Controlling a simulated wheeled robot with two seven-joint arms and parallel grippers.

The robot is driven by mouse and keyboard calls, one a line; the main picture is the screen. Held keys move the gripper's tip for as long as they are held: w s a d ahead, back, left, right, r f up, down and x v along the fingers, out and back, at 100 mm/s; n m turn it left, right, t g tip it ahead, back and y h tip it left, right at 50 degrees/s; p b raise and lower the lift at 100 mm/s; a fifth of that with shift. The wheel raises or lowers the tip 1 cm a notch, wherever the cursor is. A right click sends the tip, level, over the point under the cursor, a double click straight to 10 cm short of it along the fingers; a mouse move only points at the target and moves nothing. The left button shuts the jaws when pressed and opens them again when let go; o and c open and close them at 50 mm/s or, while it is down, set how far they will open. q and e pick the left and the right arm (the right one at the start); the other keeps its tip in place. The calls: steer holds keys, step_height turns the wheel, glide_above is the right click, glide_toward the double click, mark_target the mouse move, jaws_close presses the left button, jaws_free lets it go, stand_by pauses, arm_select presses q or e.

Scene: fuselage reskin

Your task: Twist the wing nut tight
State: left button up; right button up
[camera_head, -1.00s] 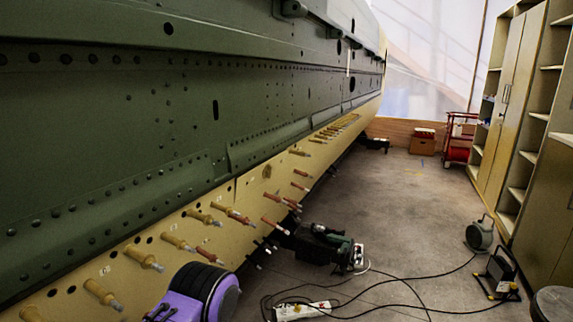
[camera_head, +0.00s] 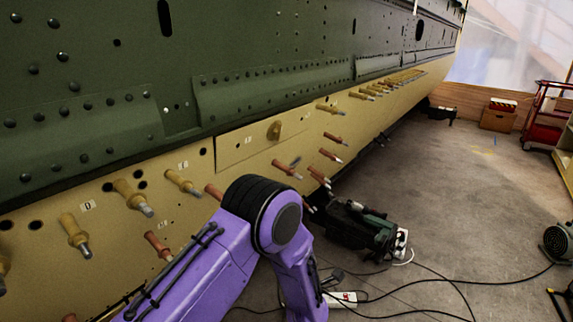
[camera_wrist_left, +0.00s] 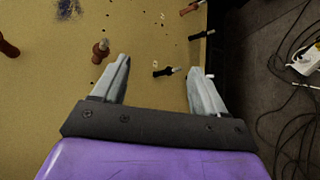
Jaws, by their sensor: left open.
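A yellowish tab-like piece (camera_head: 274,130), which looks like the wing nut, stands on a small rectangular cover plate (camera_head: 240,147) on the tan fuselage strip in the head view. How tight it is cannot be told. My left gripper (camera_wrist_left: 158,72) is open in the left wrist view, its two metal fingers apart and holding nothing. A small black fastener (camera_wrist_left: 166,71) shows beyond and between the fingertips. The wing nut is not recognisable in the wrist view. In the head view my purple left arm shows, but its gripper is hidden. My right gripper is not in view.
Yellow fasteners (camera_head: 133,197) and copper-coloured fasteners (camera_head: 287,169) stick out of the tan strip around the plate. A dark green machine (camera_head: 362,228), a white power strip (camera_head: 342,299) and cables lie on the floor.

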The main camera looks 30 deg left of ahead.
mark_target(280, 134)
arm_select(q)
steer(key=w+d+r+n+y+b, duration=0.1)
steer(key=w+r+n+y+b, duration=0.2)
steer(key=w+r+n+y, duration=0.6)
steer(key=s+d+r+n+g+b, duration=0.1)
steer(key=s+r+n+g+b, duration=0.2)
steer(key=r+n, duration=0.65)
steer(key=s+r+n+g+y+b, duration=0.15)
steer(key=r+n+g, duration=0.35)
steer(key=n, duration=0.9)
steer(key=s+d+r+n+g+b, duration=0.1)
steer(key=s+r+n+g+b, duration=0.2)
steer(key=r+n, duration=0.65)
steer(key=shift+n+g, duration=0.6)
steer(key=shift+n, duration=0.3)
steer(key=x, duration=0.3)
steer(key=f+p+x, duration=0.1)
steer(key=x, duration=0.2)
steer(key=f+x, duration=0.1)
steer(key=x, duration=0.2)
steer(key=shift+s+a+p, duration=0.1)
steer(key=shift+a+p, duration=0.15)
steer(key=shift+p, duration=0.05)
steer(key=shift+a, duration=0.3)
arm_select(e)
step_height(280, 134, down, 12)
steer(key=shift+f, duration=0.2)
arm_select(q)
steer(key=c, duration=1.1)
